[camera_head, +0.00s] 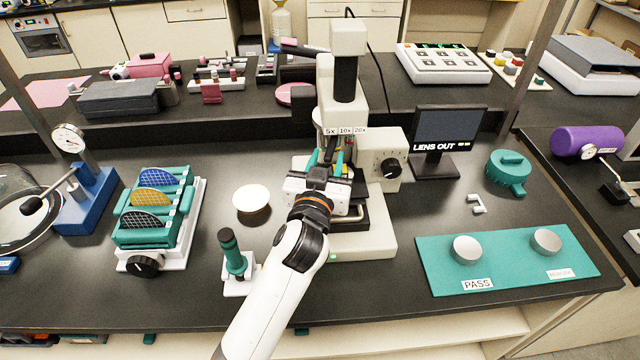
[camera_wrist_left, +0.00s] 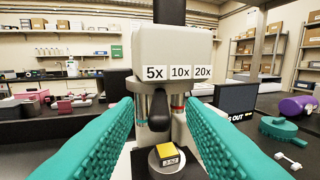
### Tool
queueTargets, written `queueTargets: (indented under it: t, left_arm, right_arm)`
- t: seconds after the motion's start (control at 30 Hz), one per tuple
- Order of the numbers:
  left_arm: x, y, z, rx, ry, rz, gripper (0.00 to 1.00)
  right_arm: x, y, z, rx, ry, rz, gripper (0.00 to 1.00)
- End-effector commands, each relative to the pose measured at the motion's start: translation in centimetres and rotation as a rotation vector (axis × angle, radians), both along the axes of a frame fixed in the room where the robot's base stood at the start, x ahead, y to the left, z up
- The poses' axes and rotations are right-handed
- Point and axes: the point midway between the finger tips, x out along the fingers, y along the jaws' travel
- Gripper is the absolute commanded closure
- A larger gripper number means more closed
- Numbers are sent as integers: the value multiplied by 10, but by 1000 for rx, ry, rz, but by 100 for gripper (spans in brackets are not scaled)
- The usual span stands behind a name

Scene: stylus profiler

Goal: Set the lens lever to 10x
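The stylus profiler (camera_head: 345,90) stands at the middle of the bench. Its head carries the labels 5x (camera_wrist_left: 155,73), 10x (camera_wrist_left: 180,72) and 20x (camera_wrist_left: 203,72). A dark upright piece (camera_wrist_left: 159,110), which looks like the lens lever, hangs below the 5x label. My left gripper (camera_head: 331,150) is in front of the profiler head. Its teal fingers are spread wide on both sides of the left wrist view, with the dark piece between them and no visible contact. The small monitor (camera_head: 447,135) reads LENS OUT. My right gripper is not in view.
A yellow-topped block (camera_wrist_left: 168,154) sits on the round stage below the head. The profiler's knob box (camera_head: 381,158) is close on the right. A teal wafer rack (camera_head: 155,210) stands left, and a teal mat (camera_head: 507,262) lies right.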

Motion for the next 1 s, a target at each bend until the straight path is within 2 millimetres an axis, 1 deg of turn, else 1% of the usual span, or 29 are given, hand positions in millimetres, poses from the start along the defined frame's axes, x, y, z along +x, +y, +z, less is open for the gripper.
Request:
queueTargets:
  t: [0.03,0.3,0.4,0.5,0.63,0.87,0.9,0.97,1.0]
  left_arm:
    - [-10,2,-4,-2,1,-1,64]
    - [-66,11,-4,-2,0,-1,64]
    - [-82,13,-3,-1,0,-2,64]
    - [-93,16,-2,0,0,-1,64]
    - [-100,17,0,1,-1,-1,64]
    - [-101,17,0,1,-1,-1,64]
    - [-101,17,0,1,-1,-1,65]
    - [-101,18,-2,2,7,2,75]
    - [-101,22,-8,6,27,9,82]
  right_arm:
    - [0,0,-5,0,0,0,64]
    - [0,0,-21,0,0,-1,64]
    - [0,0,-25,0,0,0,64]
    - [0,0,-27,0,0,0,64]
    - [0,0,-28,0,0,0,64]
    - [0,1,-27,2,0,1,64]
    - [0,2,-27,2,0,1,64]
    - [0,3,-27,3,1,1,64]
    - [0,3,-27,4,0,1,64]
